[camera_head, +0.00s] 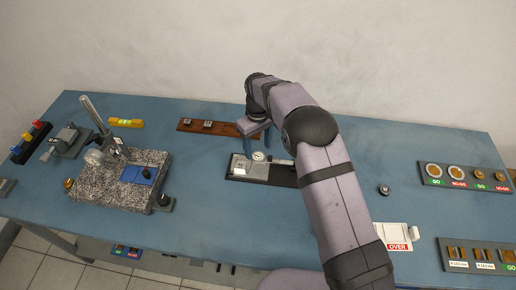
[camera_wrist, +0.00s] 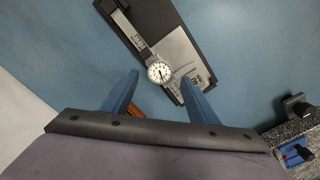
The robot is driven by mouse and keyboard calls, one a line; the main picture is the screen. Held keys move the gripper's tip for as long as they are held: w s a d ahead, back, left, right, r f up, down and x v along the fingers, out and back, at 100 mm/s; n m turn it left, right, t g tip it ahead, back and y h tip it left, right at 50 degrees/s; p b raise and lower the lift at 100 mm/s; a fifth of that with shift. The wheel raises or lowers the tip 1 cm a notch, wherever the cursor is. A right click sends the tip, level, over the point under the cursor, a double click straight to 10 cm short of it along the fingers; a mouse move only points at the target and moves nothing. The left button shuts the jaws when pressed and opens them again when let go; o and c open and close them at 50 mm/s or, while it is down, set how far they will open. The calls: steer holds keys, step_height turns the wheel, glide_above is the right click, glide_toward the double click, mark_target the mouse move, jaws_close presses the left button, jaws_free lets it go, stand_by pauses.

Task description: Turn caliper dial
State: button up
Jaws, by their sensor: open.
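The caliper's round white dial (camera_head: 258,156) sits on a black-and-grey caliper holder (camera_head: 280,175) in the middle of the table. In the wrist view the dial (camera_wrist: 159,72) lies between the two blue fingertips, with the caliper's beam running to the upper left. My gripper (camera_wrist: 160,84) is open and empty, its fingers spread on either side of the dial in the picture. In the head view my gripper (camera_head: 257,148) is just behind and above the dial. I cannot tell how far above it the tips are. My arm hides the right end of the holder.
A brown wooden rack (camera_head: 222,128) lies behind the caliper. A granite stand (camera_head: 105,190) with a post and indicator is at left. Gauge trays (camera_head: 465,178) are at far right, and a white tray labelled OVER (camera_head: 396,236) is at front right. Bare blue table surrounds the caliper.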

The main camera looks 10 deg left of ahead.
mark_target(258, 157)
steer(key=shift+f+p, duration=0.3)
steer(key=shift+f, duration=1)
steer(key=c, duration=1.1)
steer(key=shift+f+n+b, duration=0.1)
steer(key=shift+n+b, duration=0.3)
steer(key=shift+n, duration=0.2)
steer(key=shift+n+b, duration=0.3)
steer(key=shift+n, duration=0.7)
steer(key=o, duration=1.1)
steer(key=shift+r, duration=0.2)
